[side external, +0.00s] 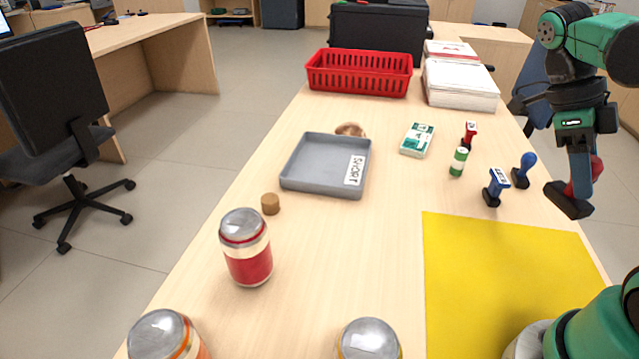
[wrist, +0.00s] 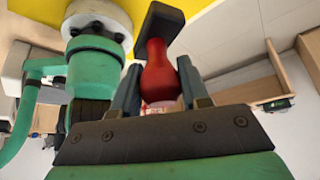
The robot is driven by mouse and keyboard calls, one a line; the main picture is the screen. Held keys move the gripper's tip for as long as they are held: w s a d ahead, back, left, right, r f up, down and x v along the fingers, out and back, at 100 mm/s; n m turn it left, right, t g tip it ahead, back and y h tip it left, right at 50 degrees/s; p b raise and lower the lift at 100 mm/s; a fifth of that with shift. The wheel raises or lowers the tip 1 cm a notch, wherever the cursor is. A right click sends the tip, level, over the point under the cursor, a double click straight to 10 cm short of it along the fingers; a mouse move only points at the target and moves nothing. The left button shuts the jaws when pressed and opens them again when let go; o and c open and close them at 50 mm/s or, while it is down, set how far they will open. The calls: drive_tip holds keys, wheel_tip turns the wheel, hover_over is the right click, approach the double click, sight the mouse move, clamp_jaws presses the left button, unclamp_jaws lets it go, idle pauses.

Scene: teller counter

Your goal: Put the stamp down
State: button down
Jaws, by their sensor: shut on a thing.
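My gripper (side external: 582,180) hangs at the right of the side view, shut on a stamp with a red handle and a dark block-like base (side external: 567,201). In the wrist view, the red handle (wrist: 158,76) sits between my two fingers (wrist: 160,98), and the dark base (wrist: 160,20) points away from the palm. The stamp is held in the air, slightly tilted; in the side view it appears just past the counter's right edge. Its printing face is hidden.
A yellow mat (side external: 500,270) covers the counter's front right. Two blue stamps (side external: 496,187) (side external: 523,170), a green-white tube (side external: 458,161) and a small red item (side external: 470,134) stand behind it. A grey tray (side external: 325,193), red basket (side external: 358,80) and several jars (side external: 246,250) occupy the left.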

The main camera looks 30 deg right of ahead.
sight(592, 158)
wheel_tip(592, 158, up, 4)
drive_tip(key=shift+r, duration=0.2)
drive_tip(key=shift+w+d+r, duration=0.1)
drive_tip(key=shift+w+r, duration=0.05)
drive_tip(key=shift+w, duration=0.15)
drive_tip(key=w+a+f+n+t+h, duration=0.1)
drive_tip(key=w+a+f+n+t, duration=0.15)
drive_tip(key=w+n, duration=0.8)
drive_tip(key=w+a+f+n+t+h, duration=0.1)
drive_tip(key=w+f+n+t, duration=0.25)
drive_tip(key=w+n, duration=0.65)
drive_tip(key=w+a+f+n+t+h, duration=0.15)
drive_tip(key=w+n+t, duration=0.3)
drive_tip(key=w, duration=0.95)
drive_tip(key=w+a+f+n+t+y, duration=0.1)
drive_tip(key=w+a+f+n+y, duration=0.25)
drive_tip(key=w+n, duration=0.3)
drive_tip(key=f, duration=0.8)
drive_tip(key=shift+a, duration=0.3)
drive_tip(key=shift+f, duration=0.15)
